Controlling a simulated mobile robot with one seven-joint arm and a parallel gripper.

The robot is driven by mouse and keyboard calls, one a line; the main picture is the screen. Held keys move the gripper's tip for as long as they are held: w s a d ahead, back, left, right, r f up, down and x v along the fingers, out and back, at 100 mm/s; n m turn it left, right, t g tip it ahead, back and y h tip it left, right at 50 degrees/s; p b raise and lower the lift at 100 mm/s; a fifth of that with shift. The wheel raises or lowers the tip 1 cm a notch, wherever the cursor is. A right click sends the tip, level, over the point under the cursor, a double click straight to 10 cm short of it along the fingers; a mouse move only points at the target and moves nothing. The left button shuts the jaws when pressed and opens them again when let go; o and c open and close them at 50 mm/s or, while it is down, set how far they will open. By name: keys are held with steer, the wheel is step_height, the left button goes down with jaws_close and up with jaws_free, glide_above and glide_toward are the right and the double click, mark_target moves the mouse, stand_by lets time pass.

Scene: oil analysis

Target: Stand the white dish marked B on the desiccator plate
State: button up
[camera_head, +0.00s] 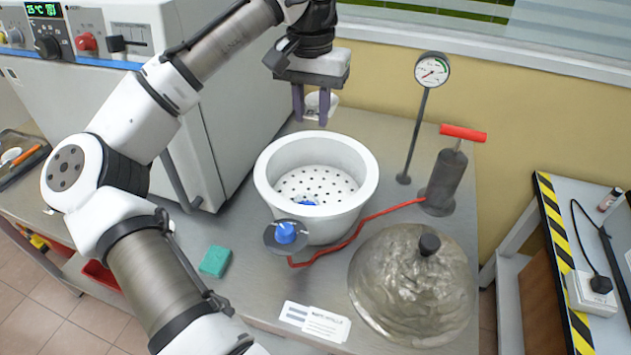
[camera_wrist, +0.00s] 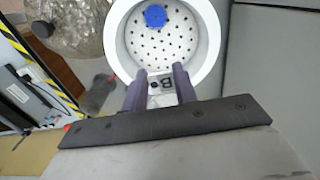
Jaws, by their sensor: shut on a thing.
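My gripper (camera_head: 311,108) is shut on the white dish marked B (camera_head: 317,100), held in the air above the back rim of the desiccator. In the wrist view the dish (camera_wrist: 162,100) sits between the fingers of my gripper (camera_wrist: 160,80), and the letter B shows on it. The white desiccator bowl (camera_head: 262,190) stands open on the bench. Its white perforated plate (camera_head: 330,184) lies inside, and it also shows in the wrist view (camera_wrist: 183,42). A blue round thing (camera_head: 307,203) shows at the plate's front side, partly hidden by the rim in the head view.
The domed lid (camera_head: 405,290) lies on the bench right of the bowl. A pump (camera_head: 446,180) with a red hose and a gauge on a stand (camera_head: 418,120) stand behind it. An oven (camera_head: 215,90) is at left. A green block (camera_head: 215,261) and cards (camera_head: 315,321) lie in front.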

step_height(320, 180, down, 20)
steer(key=p, duration=0.2)
steer(key=shift+s+r+p, duration=0.1)
steer(key=shift+r+p, duration=0.15)
steer(key=shift+p, duration=0.05)
steer(key=shift+f, duration=0.1)
steer(key=o, duration=1)
steer(key=shift+c, duration=0.2)
step_height(320, 180, up, 12)
steer(key=b, duration=0.2)
steer(key=shift+b, duration=0.3)
